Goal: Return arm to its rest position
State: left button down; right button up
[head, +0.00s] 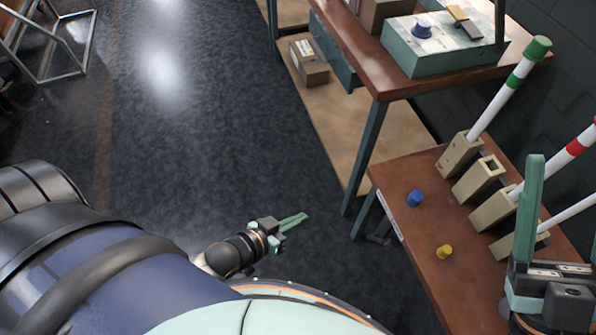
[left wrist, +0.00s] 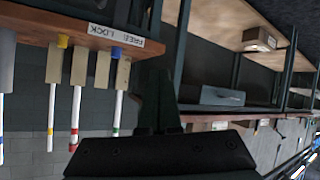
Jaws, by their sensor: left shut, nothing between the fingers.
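My left gripper (head: 297,220) hangs low over the dark floor, near the middle of the head view. Its green fingers are together and hold nothing. It is apart from the brown bench, to the left of it. In the left wrist view my own dark gripper parts fill the lower middle, with the bench beyond them at a distance. My right gripper (head: 530,205) is at the right edge of the head view, beside the tube holders. One tall green finger points up; I cannot make out the other finger or whether it holds anything.
The low brown bench (head: 408,228) bears tan holders (head: 478,178) with white tubes, a blue cap (head: 415,198) and a yellow cap (head: 445,251). A higher table (head: 395,88) with a green box (head: 440,50) stands behind. The floor (head: 215,120) left of them is clear.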

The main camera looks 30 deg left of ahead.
dwell(0.6)
jog(key=w+d+f+m+g+h+p, duration=0.1)
jog(key=w+f+m+g+h, duration=0.15)
jog(key=f, duration=0.45)
jog(key=w+d+f+m+g+h+p, duration=0.1)
jog(key=w+f+m+h+p, duration=0.1)
jog(key=f+m+h, duration=0.3)
jog(key=w+d+f+g+h+p, duration=0.1)
jog(key=w+f+h, duration=0.2)
jog(key=f, duration=0.5)
pick_arm(q)
jog(key=s+r+g+y+p, duration=0.1)
jog(key=s, duration=0.1)
jog(key=s+a+r+g+p, duration=0.1)
jog(key=s+r, duration=0.1)
jog(key=shift+a+m+y, duration=0.1)
jog(key=shift+m+y, duration=0.3)
pick_arm(e)
jog(key=s+f+m+g, duration=0.1)
jog(key=s+f+g, duration=0.1)
jog(key=f, duration=0.5)
jog(key=s+f+m+g+h, duration=0.1)
jog(key=s+f+g, duration=0.2)
jog(key=f, duration=0.4)
jog(key=s+d+f+m+g+h, duration=0.1)
jog(key=s+f+g, duration=0.2)
jog(key=f, duration=0.3)
jog(key=shift+s+f, duration=0.4)
jog(key=shift+s, duration=0.4)
